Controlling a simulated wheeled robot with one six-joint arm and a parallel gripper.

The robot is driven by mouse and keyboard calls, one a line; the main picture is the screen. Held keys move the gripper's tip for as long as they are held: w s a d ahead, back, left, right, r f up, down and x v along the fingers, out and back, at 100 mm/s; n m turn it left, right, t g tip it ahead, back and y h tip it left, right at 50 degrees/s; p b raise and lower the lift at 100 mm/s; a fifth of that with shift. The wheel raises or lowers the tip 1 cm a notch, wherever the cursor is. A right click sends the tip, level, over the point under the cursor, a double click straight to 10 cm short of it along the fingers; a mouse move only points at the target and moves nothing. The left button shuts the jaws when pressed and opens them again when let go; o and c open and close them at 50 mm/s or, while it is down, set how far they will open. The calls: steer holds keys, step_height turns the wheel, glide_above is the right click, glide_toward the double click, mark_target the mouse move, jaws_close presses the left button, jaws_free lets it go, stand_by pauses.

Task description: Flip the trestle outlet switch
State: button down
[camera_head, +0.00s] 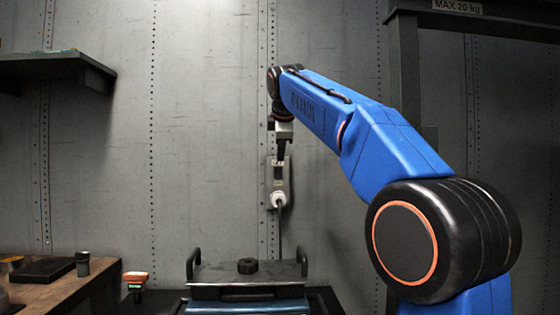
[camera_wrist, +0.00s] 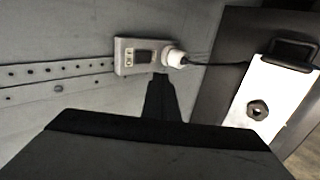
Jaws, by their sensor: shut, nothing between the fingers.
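The outlet (camera_head: 287,183) is a small pale box on the riveted wall, with a white plug (camera_head: 278,199) in its lower end and a cable hanging down. In the wrist view the outlet (camera_wrist: 135,55) shows a dark switch (camera_wrist: 146,55) on its face, and the plug (camera_wrist: 175,57) sits at its right end. I cannot tell which way the switch is set. My gripper (camera_head: 281,150) points down in front of the outlet's upper part. In the wrist view my gripper (camera_wrist: 161,80) is shut and empty, its tips just below the outlet; contact cannot be seen.
A dark shelf (camera_head: 55,68) juts out at the upper left.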

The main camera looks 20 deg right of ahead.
glide_toward(278, 178)
step_height(278, 178, down, 4)
steer(key=w, duration=0.1)
steer(key=w+d, duration=0.1)
steer(key=w, duration=0.1)
steer(key=shift+w+d, duration=0.1)
steer(key=shift+w, duration=0.35)
steer(key=shift+w+d+f, duration=0.1)
steer(key=shift+w+f, duration=0.05)
steer(key=shift+w, duration=0.05)
